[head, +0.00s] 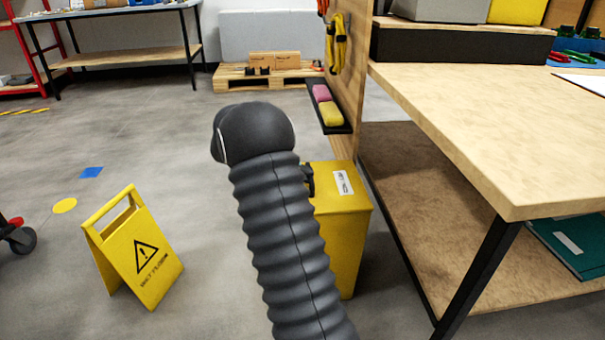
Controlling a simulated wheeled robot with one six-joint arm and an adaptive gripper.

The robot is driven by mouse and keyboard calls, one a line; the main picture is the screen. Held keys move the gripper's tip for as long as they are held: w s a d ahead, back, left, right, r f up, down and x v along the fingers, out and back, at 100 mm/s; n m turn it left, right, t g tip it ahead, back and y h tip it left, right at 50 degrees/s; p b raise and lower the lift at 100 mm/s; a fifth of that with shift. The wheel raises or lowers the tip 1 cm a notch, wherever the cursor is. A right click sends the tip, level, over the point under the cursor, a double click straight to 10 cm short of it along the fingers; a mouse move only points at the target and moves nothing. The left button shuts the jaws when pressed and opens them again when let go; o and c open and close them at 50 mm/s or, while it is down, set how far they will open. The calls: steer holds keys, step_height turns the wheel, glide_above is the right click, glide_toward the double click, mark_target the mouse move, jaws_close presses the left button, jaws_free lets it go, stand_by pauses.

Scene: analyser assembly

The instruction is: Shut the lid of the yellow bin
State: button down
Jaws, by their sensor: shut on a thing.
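The yellow bin (345,245) stands on the floor against the end of the wooden panel, left of the workbench. Its yellow lid (330,202) lies across the top, looks about level, and carries a white label (343,183). I cannot tell whether a small gap is left under it. My dark arm crosses in front of the bin's left part. A small black part of my gripper (308,180) shows at the lid's left side, shut on the lid there. The fingertips and the rest of the gripper are hidden behind my arm.
The workbench (480,115) with a lower shelf stands close on the right. A yellow wet-floor sign (140,250) stands at the left. A narrow black shelf holds pink and yellow items (331,113) above the bin. The floor between sign and pallet (262,75) is mostly free.

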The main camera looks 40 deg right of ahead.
steer(key=shift+a+f, duration=0.1)
steer(key=shift+f, duration=0.5)
steer(key=c, duration=1.1)
jaws_free()
steer(key=shift+w, duration=0.1)
steer(key=shift+c, duration=0.2)
steer(key=shift+r, duration=0.2)
steer(key=shift+a, duration=0.1)
steer(key=shift+w+a+r, duration=0.15)
steer(key=v, duration=1.1)
steer(key=shift+a, duration=0.2)
steer(key=shift+w, duration=0.2)
